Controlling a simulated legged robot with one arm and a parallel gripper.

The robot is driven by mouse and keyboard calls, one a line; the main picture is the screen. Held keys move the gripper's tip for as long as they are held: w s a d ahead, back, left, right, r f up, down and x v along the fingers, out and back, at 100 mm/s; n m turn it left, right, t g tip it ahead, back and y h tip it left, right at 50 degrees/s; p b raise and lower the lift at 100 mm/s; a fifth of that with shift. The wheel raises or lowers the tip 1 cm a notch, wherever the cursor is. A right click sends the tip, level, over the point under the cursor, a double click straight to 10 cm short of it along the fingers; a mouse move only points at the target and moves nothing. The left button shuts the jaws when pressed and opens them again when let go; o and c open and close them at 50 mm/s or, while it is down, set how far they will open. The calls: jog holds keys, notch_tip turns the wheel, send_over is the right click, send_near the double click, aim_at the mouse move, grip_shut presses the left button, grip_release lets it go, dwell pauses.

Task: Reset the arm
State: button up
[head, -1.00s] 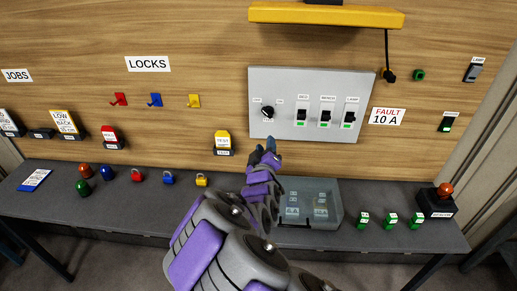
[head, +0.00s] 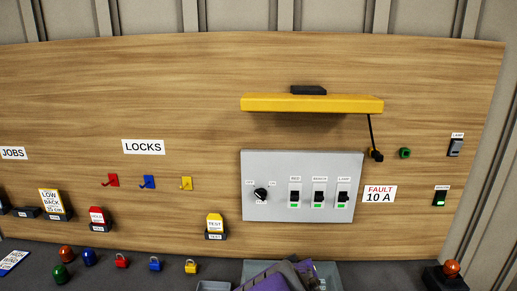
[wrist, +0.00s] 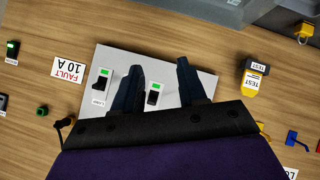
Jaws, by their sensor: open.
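My arm shows only as a purple and grey part at the bottom edge of the head view; the gripper is out of that view. In the wrist view my gripper (wrist: 160,85) is open, its two dark fingers apart and nothing between them. The fingers appear over the grey switch panel (wrist: 130,62), though I cannot tell the distance. In the head view the panel (head: 270,208) has a black rotary knob (head: 261,195) and three rocker switches (head: 319,197), each with a green mark.
A yellow shelf (head: 310,103) juts out above the panel. Red, blue and yellow hooks (head: 147,182) are at the left, with padlocks (head: 155,264) on the bench below. A yellow TEST tag (head: 215,224) stands left of the panel. An orange lamp (head: 451,268) is at lower right.

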jog(key=s+d+m+g+y+b, duration=0.1)
jog(key=s+g, duration=1.1)
jog(key=s, duration=2.6)
jog(key=shift+s+d+m+y+b, duration=0.25)
jog(key=shift+d+m+y+b, duration=0.15)
jog(key=shift+d+m+y, duration=0.6)
